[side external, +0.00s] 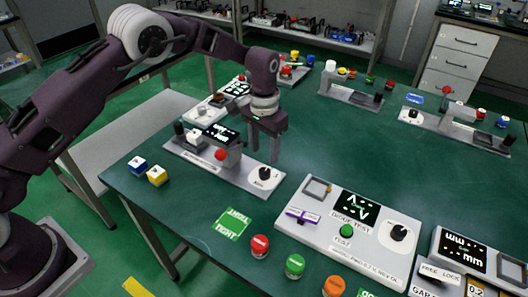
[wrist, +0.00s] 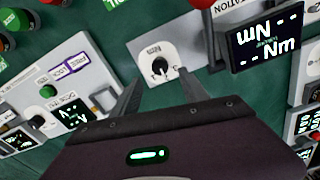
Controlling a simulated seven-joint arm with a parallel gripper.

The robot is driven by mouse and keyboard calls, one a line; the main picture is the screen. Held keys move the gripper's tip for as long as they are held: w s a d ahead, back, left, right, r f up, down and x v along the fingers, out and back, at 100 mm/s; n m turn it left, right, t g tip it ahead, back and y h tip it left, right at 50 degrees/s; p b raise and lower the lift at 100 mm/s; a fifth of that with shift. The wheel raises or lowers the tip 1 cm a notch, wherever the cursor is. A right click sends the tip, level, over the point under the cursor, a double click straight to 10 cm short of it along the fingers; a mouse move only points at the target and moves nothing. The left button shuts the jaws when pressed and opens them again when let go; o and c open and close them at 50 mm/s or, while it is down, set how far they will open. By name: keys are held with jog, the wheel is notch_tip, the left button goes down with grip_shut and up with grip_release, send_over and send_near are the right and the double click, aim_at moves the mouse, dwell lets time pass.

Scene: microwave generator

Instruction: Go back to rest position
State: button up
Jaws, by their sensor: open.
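My gripper (side external: 264,148) hangs fingers down above the right end of a grey torque station (side external: 232,175) in the side view. Its two fingers are apart with nothing visible between them. In the wrist view my gripper (wrist: 161,72) shows its fingers on either side of the station's black dial (wrist: 160,67), on a white plate. The dial also shows in the side view (side external: 264,174), just below the fingertips. I cannot tell whether the fingers touch it. The station's display (wrist: 265,40) reads dashes and "Nm".
A red button (side external: 220,154) and the raised display (side external: 220,133) stand close left of the gripper. A diode test station (side external: 345,225) stands at front right. The table's middle right is clear.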

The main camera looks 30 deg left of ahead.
jog(key=s+a+r+t, duration=0.1)
jog(key=s+a+r, duration=0.1)
jog(key=s+r, duration=0.45)
jog(key=s+a+r+n+t, duration=0.15)
jog(key=s+r, duration=0.25)
jog(key=r, duration=0.6)
jog(key=s+a+r+t, duration=0.1)
jog(key=s+a+r, duration=0.2)
jog(key=s+r, duration=0.35)
jog(key=s+a+t, duration=0.2)
jog(key=s, duration=1.7)
jog(key=shift+a+r+n, duration=0.35)
jog(key=shift+a+r, duration=0.05)
jog(key=shift+r, duration=0.05)
